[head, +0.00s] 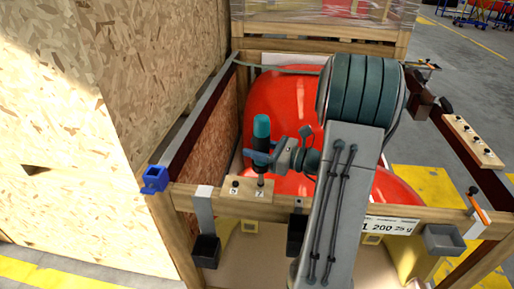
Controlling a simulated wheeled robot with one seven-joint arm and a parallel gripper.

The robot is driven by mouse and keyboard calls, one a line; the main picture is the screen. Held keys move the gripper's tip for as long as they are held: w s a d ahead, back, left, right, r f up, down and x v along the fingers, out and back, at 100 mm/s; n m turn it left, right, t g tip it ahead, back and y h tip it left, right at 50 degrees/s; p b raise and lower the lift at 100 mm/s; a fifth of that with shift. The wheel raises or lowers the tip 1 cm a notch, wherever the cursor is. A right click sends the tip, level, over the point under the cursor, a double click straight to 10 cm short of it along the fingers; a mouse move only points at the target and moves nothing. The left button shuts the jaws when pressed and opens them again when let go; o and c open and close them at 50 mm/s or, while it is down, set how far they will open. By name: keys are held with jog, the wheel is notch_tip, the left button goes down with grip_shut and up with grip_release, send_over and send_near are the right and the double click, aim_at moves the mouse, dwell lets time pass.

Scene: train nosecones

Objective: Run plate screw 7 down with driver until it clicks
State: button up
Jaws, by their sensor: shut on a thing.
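The driver (262,128), with a teal top and a dark body, stands upright over a small wooden plate (247,198) on the crate's front rail. My gripper (262,158) is shut around the driver's lower body, reaching in from the right. The plate is marked 5 and 7. The driver's tip points down at plate screw 7 (261,183), above the 7 mark. From this angle I cannot tell whether the tip is seated in its head. Another dark screw (235,183) stands above the 5 mark.
A red nosecone (285,95) lies in the wooden crate behind. A blue corner clamp (154,179) sits left, dark bins (206,251) hang in front. A plate with several holes or screws (472,140) and an orange-handled tool (478,207) are right. An OSB wall stands left.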

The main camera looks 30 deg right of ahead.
aim_at(257, 136)
jog(key=shift+f+b, duration=0.5)
jog(key=shift+f, duration=0.3)
dwell(1.1)
jog(key=shift+r+p, duration=2.2)
jog(key=shift+r, duration=0.65)
